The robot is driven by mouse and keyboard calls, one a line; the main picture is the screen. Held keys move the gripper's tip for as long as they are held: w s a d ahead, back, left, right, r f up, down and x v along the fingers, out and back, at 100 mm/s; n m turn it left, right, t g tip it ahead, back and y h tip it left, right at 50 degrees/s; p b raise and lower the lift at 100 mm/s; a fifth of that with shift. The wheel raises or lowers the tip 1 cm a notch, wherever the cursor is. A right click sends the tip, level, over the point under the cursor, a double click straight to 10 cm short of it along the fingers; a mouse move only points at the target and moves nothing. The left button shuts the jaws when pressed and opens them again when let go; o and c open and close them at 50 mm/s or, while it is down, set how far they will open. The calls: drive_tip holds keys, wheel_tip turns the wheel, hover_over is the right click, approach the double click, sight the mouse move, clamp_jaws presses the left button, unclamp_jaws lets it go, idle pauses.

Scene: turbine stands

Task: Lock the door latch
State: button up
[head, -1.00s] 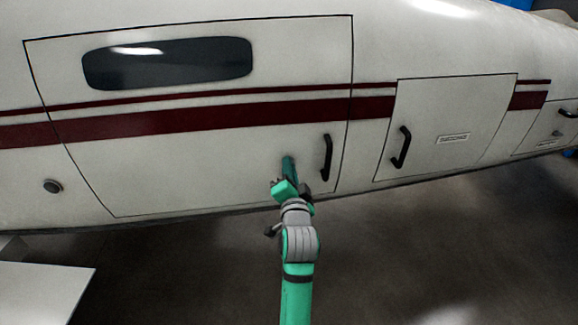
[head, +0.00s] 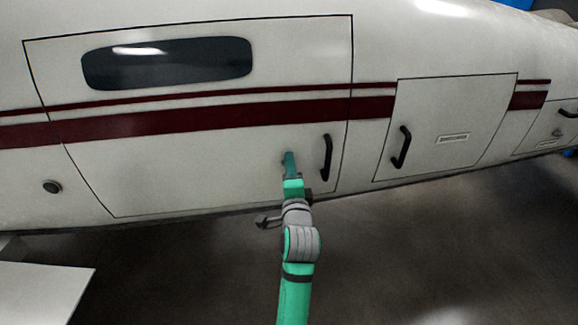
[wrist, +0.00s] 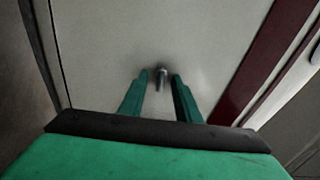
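The door latch (wrist: 161,78) is a small grey metal piece on the white door, seen in the wrist view. My gripper (wrist: 160,83) is open, with one green finger on each side of the latch near the fingertips. I cannot tell whether either finger touches it. In the head view, my gripper (head: 290,160) points at the lower right part of the large door (head: 180,180), left of its black handle (head: 327,158). There the latch is mostly hidden by the gripper.
A smaller hatch (head: 470,110) with its own black handle (head: 401,147) is to the right. A dark window (head: 168,64) is in the upper door. A white panel (head: 40,292) is at the lower left. The floor (head: 420,260) below looks clear.

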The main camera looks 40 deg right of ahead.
drive_tip(key=shift+o, duration=0.2)
drive_tip(key=shift+a, duration=0.1)
drive_tip(key=shift+v, duration=2.45)
drive_tip(key=s+a+f+n+y, duration=0.2)
drive_tip(key=s+a+f+n, duration=0.45)
drive_tip(key=a+f, duration=0.35)
drive_tip(key=s+a+f+n+y, duration=0.3)
drive_tip(key=s+a+f+n, duration=0.35)
drive_tip(key=a+f, duration=0.35)
drive_tip(key=s+a+f+n+y, duration=0.1)
drive_tip(key=s+a+n+y, duration=0.1)
drive_tip(key=s+a+n, duration=0.3)
drive_tip(key=s+a+f+n+y, duration=0.1)
drive_tip(key=s+a+n, duration=0.4)
drive_tip(key=s+a, duration=0.6)
drive_tip(key=s+y, duration=0.1)
drive_tip(key=s, duration=0.6)
drive_tip(key=shift+a+n+y, duration=0.25)
drive_tip(key=shift+n+y, duration=0.05)
drive_tip(key=shift+s, duration=0.1)
drive_tip(key=shift+c, duration=0.6)
